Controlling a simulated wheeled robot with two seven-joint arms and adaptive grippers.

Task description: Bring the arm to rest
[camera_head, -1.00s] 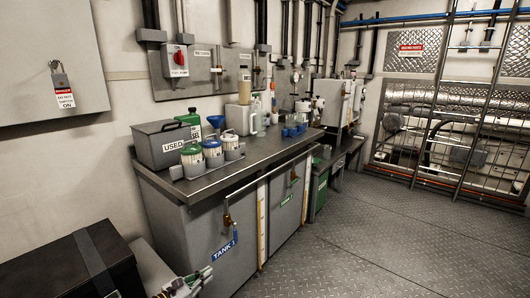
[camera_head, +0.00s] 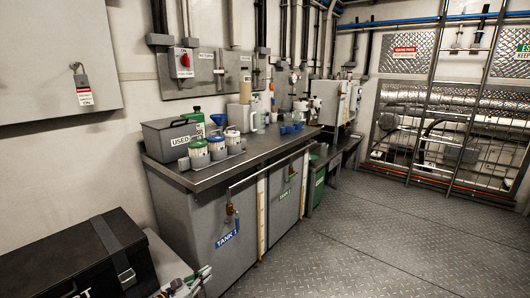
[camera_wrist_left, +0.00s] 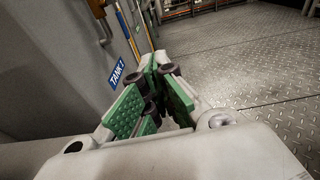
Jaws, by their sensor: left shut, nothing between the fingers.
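My left gripper (camera_head: 188,284) shows at the bottom edge of the head view, low in front of the grey cabinet marked TANK 1. In the left wrist view its green-padded fingers (camera_wrist_left: 150,104) are shut with nothing between them. The TANK 1 label (camera_wrist_left: 116,74) is ahead and to the left of the fingers there, apart from them. Most of the left arm is outside the head view. My right gripper is not in view.
The cabinet's worktop (camera_head: 206,178) holds a grey USED box (camera_head: 172,146), several canisters and bottles. A black case (camera_head: 80,262) lies at the lower left. The metal floor (camera_head: 370,245) to the right is clear up to the ladder (camera_head: 430,105).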

